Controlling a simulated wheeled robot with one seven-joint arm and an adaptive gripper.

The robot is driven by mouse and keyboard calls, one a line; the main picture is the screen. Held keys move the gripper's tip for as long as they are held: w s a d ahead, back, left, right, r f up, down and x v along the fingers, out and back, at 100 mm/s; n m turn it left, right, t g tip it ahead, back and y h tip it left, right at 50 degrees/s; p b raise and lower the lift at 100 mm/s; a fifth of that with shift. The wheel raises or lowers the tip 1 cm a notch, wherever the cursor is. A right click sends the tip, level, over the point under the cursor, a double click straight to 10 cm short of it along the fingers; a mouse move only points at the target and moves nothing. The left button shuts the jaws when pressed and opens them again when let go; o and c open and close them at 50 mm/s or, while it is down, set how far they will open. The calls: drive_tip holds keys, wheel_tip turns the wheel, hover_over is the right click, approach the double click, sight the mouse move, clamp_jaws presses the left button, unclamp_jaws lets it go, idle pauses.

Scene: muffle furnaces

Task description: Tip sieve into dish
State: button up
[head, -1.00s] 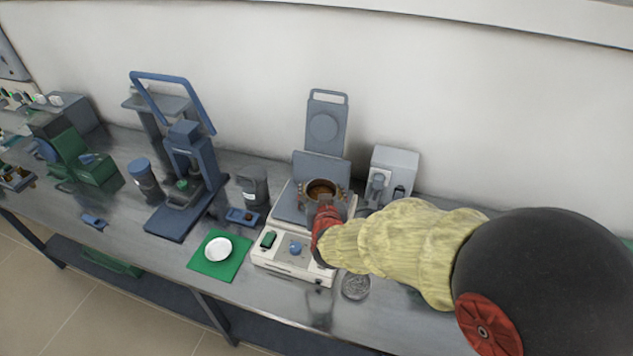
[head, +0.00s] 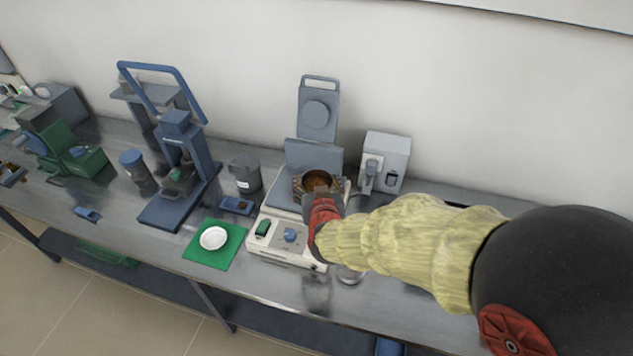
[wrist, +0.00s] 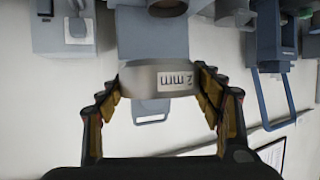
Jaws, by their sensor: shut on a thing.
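The sieve (head: 317,181) is a round pan with brown material inside, above the white and grey machine in the head view. In the wrist view the sieve (wrist: 172,80) shows a pale curved wall with a "2 mm" label. My gripper (head: 320,198) is shut on the sieve's near side; its two fingers clasp the wall from both sides in the wrist view (wrist: 160,90). The sieve looks about level. The white dish (head: 213,238) lies on a green mat (head: 232,258), to the left of the machine, and looks empty.
The white-based machine (head: 285,250) with a blue knob stands under the sieve. A blue press (head: 178,165), a grey canister (head: 245,175) and a small blue tray (head: 237,206) stand to the left. A grey box unit (head: 386,160) stands behind right.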

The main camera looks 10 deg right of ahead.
drive_tip(key=c, duration=0.6)
drive_tip(key=shift+c, duration=0.2)
